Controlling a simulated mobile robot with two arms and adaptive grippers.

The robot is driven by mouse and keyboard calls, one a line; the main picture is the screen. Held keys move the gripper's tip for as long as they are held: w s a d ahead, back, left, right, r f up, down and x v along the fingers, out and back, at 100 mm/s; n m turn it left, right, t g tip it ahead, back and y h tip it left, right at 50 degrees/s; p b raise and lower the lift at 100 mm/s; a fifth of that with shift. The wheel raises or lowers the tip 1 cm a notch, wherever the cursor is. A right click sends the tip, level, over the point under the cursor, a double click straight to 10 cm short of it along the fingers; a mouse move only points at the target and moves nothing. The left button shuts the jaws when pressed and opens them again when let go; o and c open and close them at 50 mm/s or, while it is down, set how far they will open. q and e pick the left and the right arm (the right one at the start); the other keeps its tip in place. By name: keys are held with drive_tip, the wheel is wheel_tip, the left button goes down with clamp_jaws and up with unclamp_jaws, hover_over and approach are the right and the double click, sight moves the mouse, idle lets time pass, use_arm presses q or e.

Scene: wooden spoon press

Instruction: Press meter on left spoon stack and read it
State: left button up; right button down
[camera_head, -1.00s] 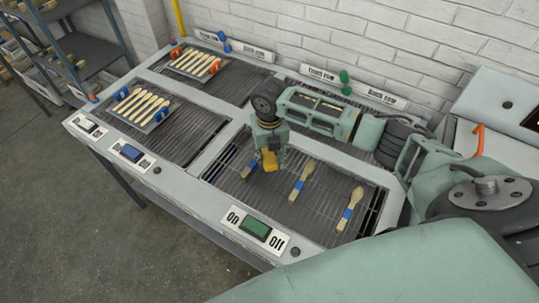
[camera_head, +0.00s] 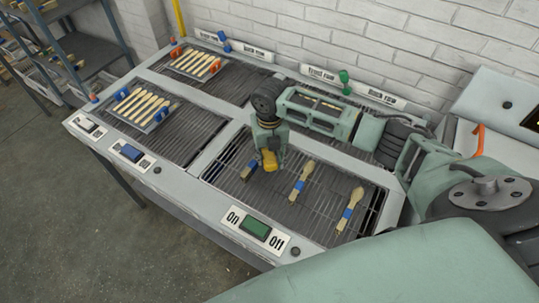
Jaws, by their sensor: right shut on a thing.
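My right gripper (camera_head: 268,148) hangs over the left part of the front right grill and is shut on a yellow meter (camera_head: 270,160). The left spoon stack (camera_head: 248,171), with a blue band, lies just left of and below the meter, its upper part hidden by the gripper. I cannot tell whether the meter touches it. A middle spoon stack (camera_head: 302,182) and a right spoon stack (camera_head: 350,208), both with blue bands, lie to the right on the same grill. The meter's display cannot be read here. My left gripper is not in view.
Two trays of several spoons, a back one (camera_head: 195,63) and a front one (camera_head: 144,107), stand on the left grills. A green On/Off switch (camera_head: 255,229) sits on the front edge. A white brick wall (camera_head: 400,40) stands behind. A shelf (camera_head: 75,45) is at the far left.

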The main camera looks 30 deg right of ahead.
drive_tip(key=shift+f, duration=0.35)
idle(0.7)
drive_tip(key=shift+s+f, duration=0.15)
idle(3.3)
drive_tip(key=shift+p, duration=0.3)
wheel_tip(320, 180, up, 7)
drive_tip(key=p, duration=0.7)
idle(0.9)
